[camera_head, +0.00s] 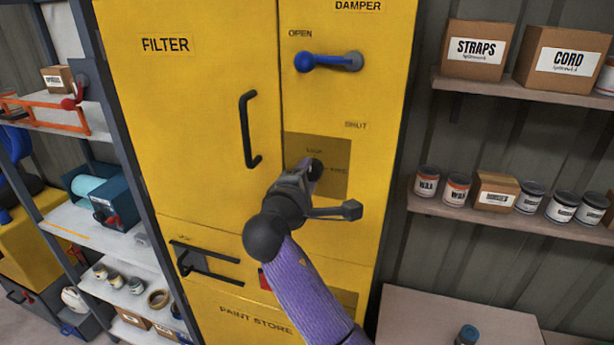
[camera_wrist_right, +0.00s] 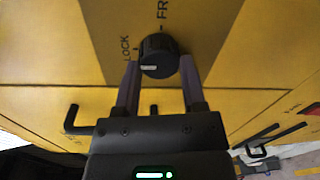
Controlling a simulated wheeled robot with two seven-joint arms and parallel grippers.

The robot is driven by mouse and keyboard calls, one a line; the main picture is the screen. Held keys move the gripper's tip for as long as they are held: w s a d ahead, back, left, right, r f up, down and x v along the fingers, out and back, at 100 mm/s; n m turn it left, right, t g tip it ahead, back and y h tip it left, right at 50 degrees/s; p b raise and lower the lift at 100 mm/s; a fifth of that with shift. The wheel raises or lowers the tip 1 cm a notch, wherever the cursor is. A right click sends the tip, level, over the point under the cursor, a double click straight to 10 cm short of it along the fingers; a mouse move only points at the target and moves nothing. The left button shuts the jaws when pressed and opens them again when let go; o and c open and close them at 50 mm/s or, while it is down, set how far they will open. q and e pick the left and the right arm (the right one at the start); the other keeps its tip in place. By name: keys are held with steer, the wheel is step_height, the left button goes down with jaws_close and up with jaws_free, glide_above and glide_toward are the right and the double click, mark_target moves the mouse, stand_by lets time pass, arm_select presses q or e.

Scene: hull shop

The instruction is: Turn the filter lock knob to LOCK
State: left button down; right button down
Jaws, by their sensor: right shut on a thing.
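The filter lock knob (camera_wrist_right: 158,55) is a round black ribbed knob on a darker plate (camera_head: 338,150) on the yellow cabinet. In the right wrist view it sits between the two fingers of my right gripper (camera_wrist_right: 160,85), which is shut on it. The knob has a white mark on the side facing my gripper. The LOCK label (camera_wrist_right: 125,48) is beside the knob, and the partly cut-off FREE label (camera_wrist_right: 164,10) is beyond it. In the head view my right gripper (camera_head: 312,172) covers much of the knob. My left gripper is not in view.
Near the knob are the black filter door handle (camera_head: 250,130) and the blue damper lever (camera_head: 325,61), which lies toward OPEN. Shelves with boxes and tins (camera_head: 505,203) stand at right. A rack (camera_head: 110,235) with goods stands at left.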

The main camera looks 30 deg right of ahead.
steer(key=shift+f, duration=0.1)
steer(key=shift+c, duration=0.8)
jaws_free()
steer(key=b+v, duration=0.3)
steer(key=v, duration=0.7)
